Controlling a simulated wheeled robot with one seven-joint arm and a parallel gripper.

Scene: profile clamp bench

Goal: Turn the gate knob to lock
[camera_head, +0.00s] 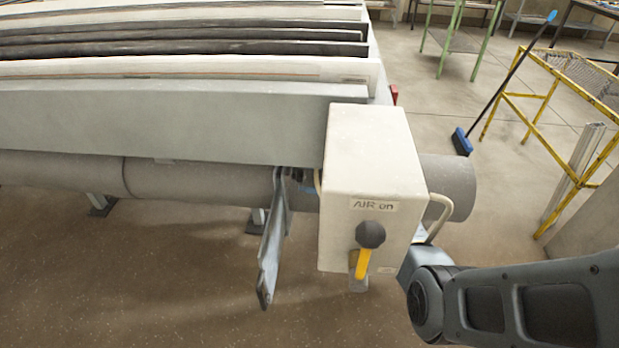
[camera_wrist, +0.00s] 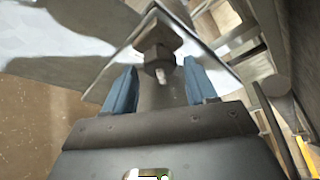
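In the wrist view a brownish blocky knob (camera_wrist: 157,38) with a short pale tip stands on the light, angular face of a housing (camera_wrist: 128,42). I cannot tell for certain that it is the gate knob. My gripper (camera_wrist: 160,70) is open, its two blue fingers apart, with the knob just beyond and between the fingertips. I cannot tell whether either finger touches it. In the head view a pale box (camera_head: 372,150) marked "AIR on" carries a dark round knob (camera_head: 370,234) with a yellow lever (camera_head: 362,264) pointing down. My fingers are hidden there behind the box's lower right.
A bent pale handle (camera_head: 440,216) sticks out right of the box, close to my arm. A grey pipe (camera_head: 455,185) runs under the bench, and a grey lever (camera_head: 271,250) hangs left of the box. A yellow rack (camera_head: 540,96) and a blue broom (camera_head: 461,141) stand at right.

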